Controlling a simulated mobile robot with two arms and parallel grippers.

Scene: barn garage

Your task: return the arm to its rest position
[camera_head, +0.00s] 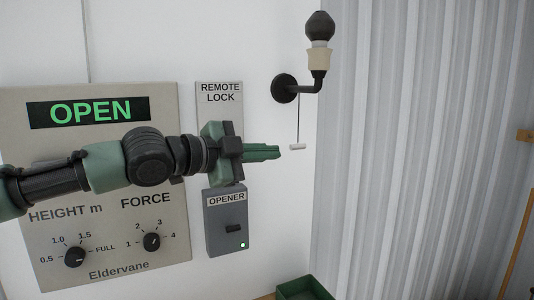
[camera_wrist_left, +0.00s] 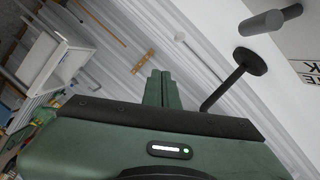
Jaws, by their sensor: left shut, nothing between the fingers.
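My left arm (camera_head: 107,166) reaches in from the left, in front of the wall panel. My left gripper (camera_head: 278,152) is shut and empty, with its green fingers pointing right, in front of the white wall. It also shows in the left wrist view (camera_wrist_left: 159,88), where its fingers are together with nothing between them. A small white pull handle (camera_head: 297,147) hangs on a cord from the wall lamp, just right of the fingertips. My right gripper is not in view.
The panel (camera_head: 150,262) reads OPEN and has two knobs. A REMOTE LOCK plate (camera_head: 219,92) is partly behind my gripper. A grey OPENER box (camera_head: 227,245) is below it. The black wall lamp (camera_head: 318,56) is above right. A green bin (camera_head: 303,289) is at the bottom.

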